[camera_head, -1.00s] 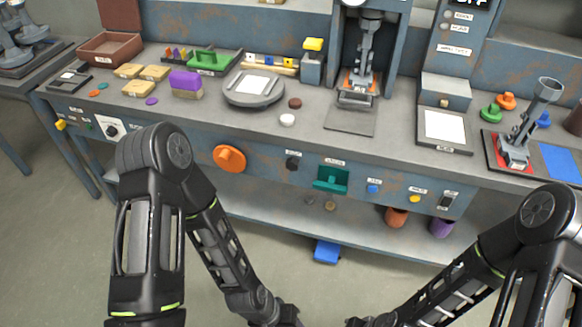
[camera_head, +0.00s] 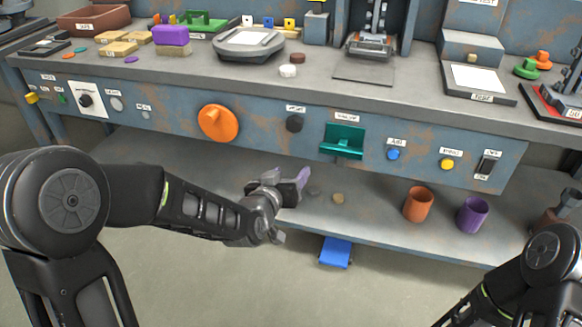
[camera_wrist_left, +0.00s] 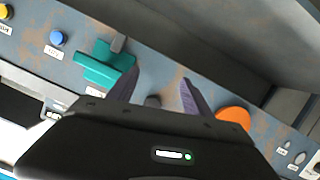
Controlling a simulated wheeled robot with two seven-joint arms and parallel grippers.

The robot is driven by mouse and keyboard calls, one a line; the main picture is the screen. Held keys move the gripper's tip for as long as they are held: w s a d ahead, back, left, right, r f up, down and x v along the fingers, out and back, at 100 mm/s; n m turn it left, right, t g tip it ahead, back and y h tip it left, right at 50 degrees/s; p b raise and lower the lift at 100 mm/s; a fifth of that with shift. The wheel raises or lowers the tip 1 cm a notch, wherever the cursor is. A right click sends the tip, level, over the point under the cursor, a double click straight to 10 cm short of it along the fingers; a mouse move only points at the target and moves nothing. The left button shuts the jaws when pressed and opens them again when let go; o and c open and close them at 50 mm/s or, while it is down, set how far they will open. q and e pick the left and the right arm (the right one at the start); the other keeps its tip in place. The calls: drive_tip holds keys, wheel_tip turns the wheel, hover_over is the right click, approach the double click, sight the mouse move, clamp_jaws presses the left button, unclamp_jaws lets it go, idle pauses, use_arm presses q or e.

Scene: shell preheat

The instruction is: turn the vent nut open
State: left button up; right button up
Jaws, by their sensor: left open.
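A dark, round-looking nut (camera_head: 294,123) sits on the blue-grey front panel under a small label, between an orange wheel and a green handle. I take it for the vent nut; its label is too small to read surely. My left gripper (camera_head: 288,182) is open and empty, below the nut and apart from it in the head view. In the left wrist view the nut (camera_wrist_left: 153,101) shows between the two spread purple-grey fingers (camera_wrist_left: 160,80), partly hidden by the gripper body. My right arm shows at the lower right, its gripper out of the picture.
The orange wheel (camera_head: 218,123) and the green handle (camera_head: 342,142) flank the nut. A blue button (camera_head: 393,154) and a yellow button (camera_head: 447,164) are farther right. The bench top (camera_head: 330,92) overhangs the panel. An orange pot (camera_head: 418,204) and a purple pot (camera_head: 473,214) stand on the lower shelf.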

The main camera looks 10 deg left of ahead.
sight(293, 127)
use_arm(q)
wheel_tip(293, 127, up, 6)
drive_tip(key=w+a+t+b, duration=0.1)
drive_tip(key=a+t+b, duration=0.1)
drive_tip(key=t+b, duration=0.1)
drive_tip(key=shift+w+r+n+t+y+b, duration=0.2)
drive_tip(key=shift+n+t+y+b, duration=0.1)
drive_tip(key=shift+b, duration=0.4)
use_arm(e)
wheel_tip(293, 127, down, 7)
drive_tip(key=shift+w+d+f, duration=0.15)
drive_tip(key=shift+w, duration=0.25)
use_arm(q)
drive_tip(key=w+b, duration=0.1)
drive_tip(key=w, duration=0.2)
drive_tip(key=w+b, duration=0.1)
drive_tip(key=w, duration=0.2)
drive_tip(key=shift+w+d+f, duration=0.15)
drive_tip(key=shift+w+d, duration=0.05)
drive_tip(key=shift+w, duration=0.65)
use_arm(e)
drive_tip(key=shift+w+f, duration=0.1)
drive_tip(key=shift+f, duration=0.75)
